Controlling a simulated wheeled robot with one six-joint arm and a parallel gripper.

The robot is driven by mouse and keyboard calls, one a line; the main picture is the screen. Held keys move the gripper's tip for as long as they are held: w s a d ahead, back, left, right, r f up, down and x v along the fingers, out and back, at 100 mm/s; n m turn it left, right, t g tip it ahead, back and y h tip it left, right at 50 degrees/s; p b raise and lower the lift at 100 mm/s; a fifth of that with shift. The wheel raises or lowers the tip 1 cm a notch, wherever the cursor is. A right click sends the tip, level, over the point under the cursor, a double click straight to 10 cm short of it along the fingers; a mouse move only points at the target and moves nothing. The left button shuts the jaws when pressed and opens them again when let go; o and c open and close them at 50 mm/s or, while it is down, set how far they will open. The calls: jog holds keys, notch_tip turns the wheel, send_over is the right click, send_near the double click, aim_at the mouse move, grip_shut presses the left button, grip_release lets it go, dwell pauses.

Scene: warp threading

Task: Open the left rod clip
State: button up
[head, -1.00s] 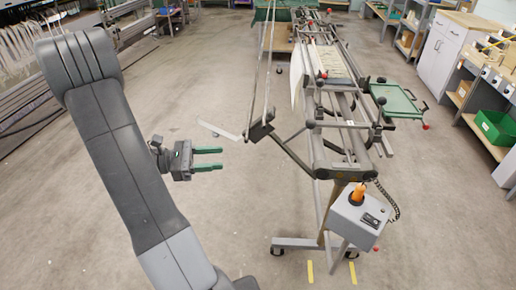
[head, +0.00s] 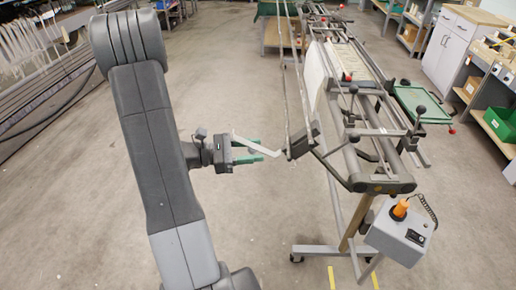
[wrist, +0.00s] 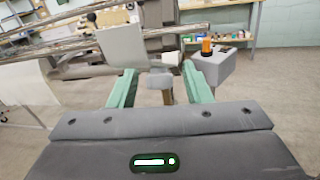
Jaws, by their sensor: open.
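My gripper (head: 262,150) is at the left side of the loom-like frame (head: 383,187), its green fingers apart and pointing right toward it. I cannot tell for certain which part is the left rod clip. In the wrist view, the gripper (wrist: 159,72) is open, with a small grey block (wrist: 162,79) seen between its fingers. A pale plate (wrist: 122,46) shows beyond the left finger. Whether anything touches the fingers is unclear.
A grey control box (head: 399,232) with an orange knob (head: 400,209) is at the frame's near end. Long rods (head: 309,80) run along the frame's left side. A green tray (head: 421,103) sticks out right. The floor left of the frame is clear.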

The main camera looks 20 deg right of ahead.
jog(key=shift+x, duration=0.9)
grip_shut()
jog(key=shift+r+t+y+p, duration=0.3)
jog(key=shift+r+y+p, duration=0.1)
jog(key=shift+r+p, duration=0.4)
jog(key=shift+y+p, duration=0.5)
jog(key=shift+y, duration=0.2)
